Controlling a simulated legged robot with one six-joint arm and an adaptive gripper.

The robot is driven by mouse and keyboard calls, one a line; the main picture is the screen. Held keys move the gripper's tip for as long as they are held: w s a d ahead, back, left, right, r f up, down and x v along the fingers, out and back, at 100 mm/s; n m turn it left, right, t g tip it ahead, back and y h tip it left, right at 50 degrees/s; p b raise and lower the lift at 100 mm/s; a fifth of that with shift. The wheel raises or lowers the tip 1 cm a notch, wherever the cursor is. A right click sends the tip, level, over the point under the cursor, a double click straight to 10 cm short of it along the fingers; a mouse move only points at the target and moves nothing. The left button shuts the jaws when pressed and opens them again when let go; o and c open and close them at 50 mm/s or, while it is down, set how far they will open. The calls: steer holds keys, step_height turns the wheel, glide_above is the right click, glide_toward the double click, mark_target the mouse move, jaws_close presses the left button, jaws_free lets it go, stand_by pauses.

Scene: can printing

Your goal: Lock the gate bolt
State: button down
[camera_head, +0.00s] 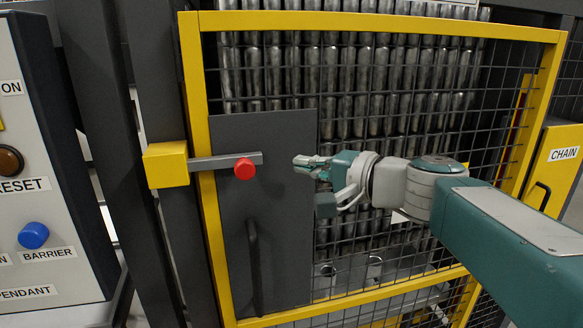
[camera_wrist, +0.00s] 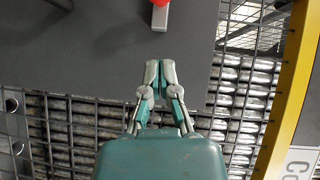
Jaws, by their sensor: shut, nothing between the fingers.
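The gate bolt is a grey bar (camera_head: 220,161) with a red knob (camera_head: 244,169) near its right end. It lies level across the gate's left yellow post, and its left end meets the yellow block (camera_head: 166,165) on the dark post; how far it enters is hidden. In the wrist view the red knob (camera_wrist: 160,2) and bar end (camera_wrist: 160,18) show at the top edge. My gripper (camera_head: 296,162) is shut and empty, to the right of the knob and apart from it. In the wrist view its fingertips (camera_wrist: 160,68) point toward the bar end over the dark plate.
A dark gate plate (camera_head: 285,215) with a vertical handle (camera_head: 254,265) lies below the bolt. The yellow-framed mesh gate (camera_head: 375,22) has metal cans behind it. A control panel (camera_head: 45,180) stands at the far left, a yellow CHAIN box (camera_head: 562,150) at the right.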

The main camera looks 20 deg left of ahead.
steer(key=v, duration=0.8)
steer(key=shift+s+d, duration=0.15)
steer(key=shift+s, duration=0.2)
steer(key=s+d+f+n+h, duration=0.1)
steer(key=s+d+f+h, duration=0.6)
steer(key=f, duration=0.4)
steer(key=s+d+f+n+h, duration=0.2)
steer(key=s+d+f+h, duration=0.5)
steer(key=d+f, duration=0.5)
steer(key=shift+s+d+f+h, duration=0.2)
steer(key=shift+s+d+h, duration=0.15)
steer(key=shift+h, duration=0.55)
